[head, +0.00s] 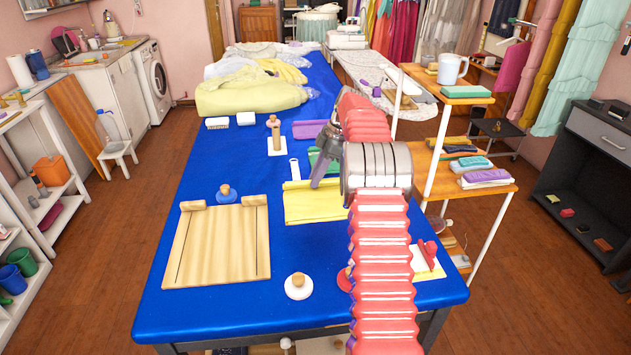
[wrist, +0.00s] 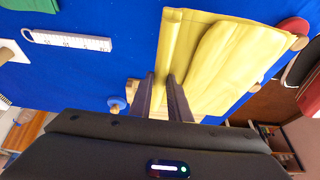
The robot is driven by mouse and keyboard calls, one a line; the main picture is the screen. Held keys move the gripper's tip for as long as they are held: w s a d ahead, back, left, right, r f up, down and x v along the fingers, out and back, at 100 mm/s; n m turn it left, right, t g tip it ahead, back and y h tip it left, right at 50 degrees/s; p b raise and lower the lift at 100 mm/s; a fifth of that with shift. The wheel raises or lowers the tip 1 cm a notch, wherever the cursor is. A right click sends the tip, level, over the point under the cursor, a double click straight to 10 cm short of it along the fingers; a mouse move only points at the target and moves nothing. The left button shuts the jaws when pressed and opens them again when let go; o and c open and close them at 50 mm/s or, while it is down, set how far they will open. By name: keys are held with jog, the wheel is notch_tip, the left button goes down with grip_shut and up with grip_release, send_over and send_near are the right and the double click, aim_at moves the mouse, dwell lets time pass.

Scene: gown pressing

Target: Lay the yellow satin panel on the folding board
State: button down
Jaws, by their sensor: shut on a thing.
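The yellow satin panel (head: 308,204) is on or just above the blue table, right of the folding board; I cannot tell whether it is lifted. It also shows in the wrist view (wrist: 222,65), with a rolled or folded edge along its left side. The folding board (head: 217,250) is pale wood with two dark lines and two small blocks at its far edge; its top looks bare. My gripper (head: 316,184) is at the panel's far edge, partly hidden by my arm. In the wrist view its two dark fingers (wrist: 164,85) are shut on the panel's edge.
Knobbed weights stand around the board: a blue one (head: 227,194) behind it and a white one (head: 298,286) at its front right. A white ruler (head: 294,169) and a purple cloth (head: 308,129) lie farther back. A shelf rack (head: 468,185) stands close on the right.

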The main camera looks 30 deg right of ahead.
jog(key=shift+r, duration=3.05)
jog(key=shift+a+f, duration=0.1)
jog(key=shift+a, duration=0.05)
jog(key=shift+w+a+f+m, duration=0.2)
jog(key=shift+a+m, duration=0.1)
jog(key=shift+a, duration=0.3)
jog(key=a+f+m, duration=0.1)
jog(key=a, duration=0.1)
jog(key=w+a+f+m, duration=0.1)
jog(key=a, duration=0.2)
jog(key=a+f+m+t+h, duration=0.1)
jog(key=a, duration=0.2)
jog(key=shift+w+m, duration=0.2)
jog(key=shift+m, duration=0.1)
jog(key=s+a+f+m+h, duration=0.1)
jog(key=s+a+f+m, duration=0.1)
jog(key=a, duration=0.5)
jog(key=s+a+f+m+t+h, duration=0.1)
jog(key=s+a+f+m, duration=0.2)
jog(key=s+a, duration=0.2)
jog(key=s+a+f+m+h, duration=0.1)
jog(key=s+a+f+m, duration=0.2)
jog(key=a, duration=0.8)
jog(key=shift+s+a+m, duration=0.25)
jog(key=shift+s+m, duration=0.05)
jog(key=shift+s, duration=0.45)
jog(key=shift+d, duration=0.15)
